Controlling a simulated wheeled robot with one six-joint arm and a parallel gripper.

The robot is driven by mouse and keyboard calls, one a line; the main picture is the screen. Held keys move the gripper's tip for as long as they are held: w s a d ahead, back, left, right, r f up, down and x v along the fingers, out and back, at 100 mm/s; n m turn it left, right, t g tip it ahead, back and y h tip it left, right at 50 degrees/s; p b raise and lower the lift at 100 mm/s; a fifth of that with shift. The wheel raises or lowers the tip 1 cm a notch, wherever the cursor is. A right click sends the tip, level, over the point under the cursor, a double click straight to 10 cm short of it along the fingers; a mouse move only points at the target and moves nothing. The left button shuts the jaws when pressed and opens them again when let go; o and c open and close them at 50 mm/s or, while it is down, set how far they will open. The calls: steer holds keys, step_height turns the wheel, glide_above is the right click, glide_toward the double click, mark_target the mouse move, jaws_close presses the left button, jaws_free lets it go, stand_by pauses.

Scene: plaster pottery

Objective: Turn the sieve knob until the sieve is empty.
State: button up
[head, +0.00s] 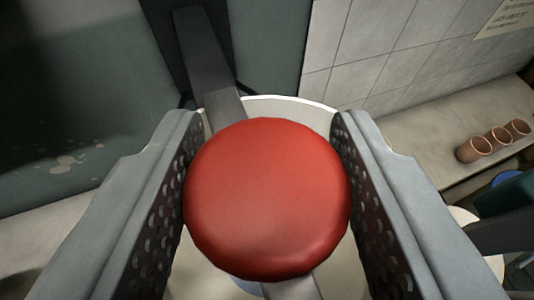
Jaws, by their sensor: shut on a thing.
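The red round sieve knob (267,200) fills the middle of the head view. My gripper (267,195) is shut on it, with one perforated finger pad against its left side and one against its right. Behind and below the knob is the pale round rim of the sieve (285,100). A grey bar (215,75) runs from the upper left to beneath the knob and shows again below it. Most of the inside of the sieve is hidden by the knob and my fingers, so I cannot tell what it holds.
A counter (425,135) along the tiled wall (375,50) is at the right. A paper notice (507,17) hangs on the wall. A dark green panel (80,110) is at the left.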

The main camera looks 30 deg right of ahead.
steer(key=shift+m+g+h, duration=1.5)
steer(key=shift+m, duration=0.3)
steer(key=shift+m+g+h, duration=0.3)
steer(key=shift+m+g, duration=0.1)
steer(key=o, duration=1)
steer(key=shift+c, duration=0.2)
steer(key=v, duration=1.7)
steer(key=shift+s, duration=0.2)
steer(key=shift+a, duration=0.15)
